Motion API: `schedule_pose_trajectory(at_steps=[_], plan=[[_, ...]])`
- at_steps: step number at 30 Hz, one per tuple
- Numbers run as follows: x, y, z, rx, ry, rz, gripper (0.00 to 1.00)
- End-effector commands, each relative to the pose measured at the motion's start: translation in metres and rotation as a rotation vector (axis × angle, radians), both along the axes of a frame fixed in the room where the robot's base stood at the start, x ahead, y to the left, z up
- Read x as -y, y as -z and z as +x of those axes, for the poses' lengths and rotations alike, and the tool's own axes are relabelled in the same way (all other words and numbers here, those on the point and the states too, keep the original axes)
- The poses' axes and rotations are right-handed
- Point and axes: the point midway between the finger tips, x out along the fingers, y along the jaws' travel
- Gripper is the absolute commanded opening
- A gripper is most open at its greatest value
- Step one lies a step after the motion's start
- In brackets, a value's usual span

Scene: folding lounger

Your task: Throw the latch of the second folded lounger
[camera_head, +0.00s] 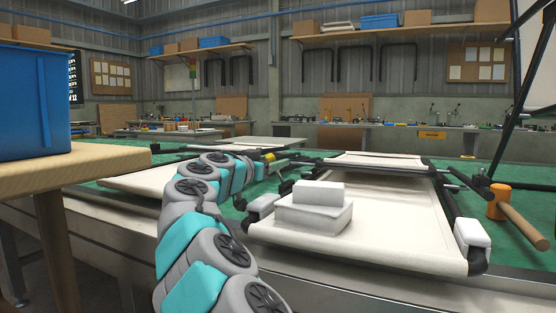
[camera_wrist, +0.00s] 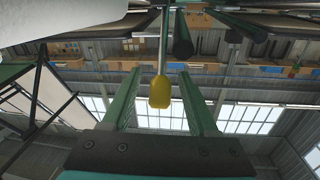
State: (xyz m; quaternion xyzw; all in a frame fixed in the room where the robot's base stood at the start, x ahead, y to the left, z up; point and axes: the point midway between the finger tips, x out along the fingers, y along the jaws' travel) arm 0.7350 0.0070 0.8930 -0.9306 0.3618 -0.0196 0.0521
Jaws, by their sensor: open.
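In the wrist view a yellow knob (camera_wrist: 160,92) on a thin grey rod lies between the two green fingers of my gripper (camera_wrist: 160,74). The fingers are open, with a visible gap on each side of the knob. In the head view a small yellow part (camera_head: 268,157) shows beside the end of my arm, between the loungers. A cream lounger (camera_head: 390,225) with dark rails lies flat at right. Another cream panel (camera_head: 140,178) lies at left, partly behind my arm. I cannot tell which lounger is the second, and the fingertips are unclear in the head view.
White blocks (camera_head: 315,208) sit stacked on the right lounger. An orange-headed mallet (camera_head: 498,200) lies at the right on the green bench top. A blue bin (camera_head: 34,105) stands on a wooden table at left. Dark rods (camera_wrist: 183,35) pass near my fingers.

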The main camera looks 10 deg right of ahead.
Motion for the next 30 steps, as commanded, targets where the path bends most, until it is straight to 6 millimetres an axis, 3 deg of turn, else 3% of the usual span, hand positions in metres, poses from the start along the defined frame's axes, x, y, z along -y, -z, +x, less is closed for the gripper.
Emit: schedule_pose_trajectory(at_steps=[7,18,30], plan=[[0.015,-0.001,0.017,0.001,-0.001,-0.001,0.6],[0.019,-0.001,0.02,0.002,-0.001,-0.001,0.6],[0.019,-0.001,0.02,0.001,-0.001,-0.001,0.16]])
